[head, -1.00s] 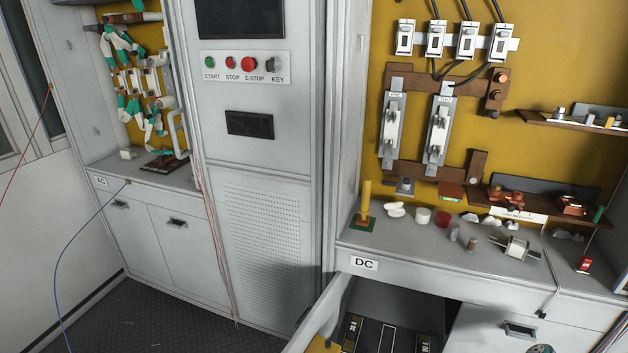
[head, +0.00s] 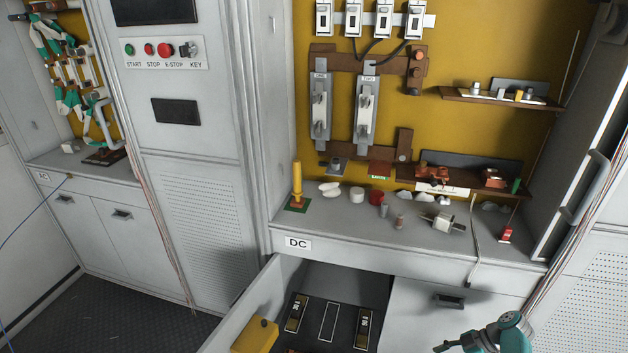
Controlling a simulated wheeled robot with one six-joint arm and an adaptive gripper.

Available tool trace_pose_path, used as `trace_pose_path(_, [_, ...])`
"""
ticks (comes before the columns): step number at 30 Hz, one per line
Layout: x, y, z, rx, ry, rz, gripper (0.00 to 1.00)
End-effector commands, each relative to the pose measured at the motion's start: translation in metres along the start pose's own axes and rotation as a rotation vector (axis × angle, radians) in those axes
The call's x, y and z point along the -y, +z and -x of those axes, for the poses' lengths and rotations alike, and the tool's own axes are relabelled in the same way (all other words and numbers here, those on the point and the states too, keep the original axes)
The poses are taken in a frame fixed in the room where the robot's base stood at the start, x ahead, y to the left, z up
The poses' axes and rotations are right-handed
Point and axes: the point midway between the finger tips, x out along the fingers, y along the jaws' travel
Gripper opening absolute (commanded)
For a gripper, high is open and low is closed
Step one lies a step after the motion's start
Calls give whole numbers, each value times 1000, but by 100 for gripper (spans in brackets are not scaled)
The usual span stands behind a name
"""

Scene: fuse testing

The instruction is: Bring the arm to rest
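My arm's teal and grey end shows at the bottom right of the head view, in front of the lower cabinet. The narrow dark end of my gripper (head: 442,347) points left at the frame's bottom edge. It is small and partly cut off, so I cannot tell whether its fingers are open or shut. I see nothing held in it. It appears apart from the DC bench (head: 345,225) and the open drawer (head: 262,292).
A yellow post (head: 297,180), a white-bodied part (head: 446,222) and several small parts stand on the bench. A cabinet door with a handle (head: 597,172) stands at the right.

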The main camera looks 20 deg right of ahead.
Motion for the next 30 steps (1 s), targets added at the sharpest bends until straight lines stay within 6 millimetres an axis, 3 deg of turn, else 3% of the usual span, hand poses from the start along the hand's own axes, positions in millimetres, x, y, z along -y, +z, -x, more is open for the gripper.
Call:
trace_pose_path(11, [10, 2, -38, 52, 20, -62, 47])
trace_pose_path(20, [31, 4, -91, 133, 65, -154, 47])
trace_pose_path(26, [62, 3, -145, 218, 132, -252, 47])
trace_pose_path(30, [94, -2, -181, 282, 213, -332, 47])
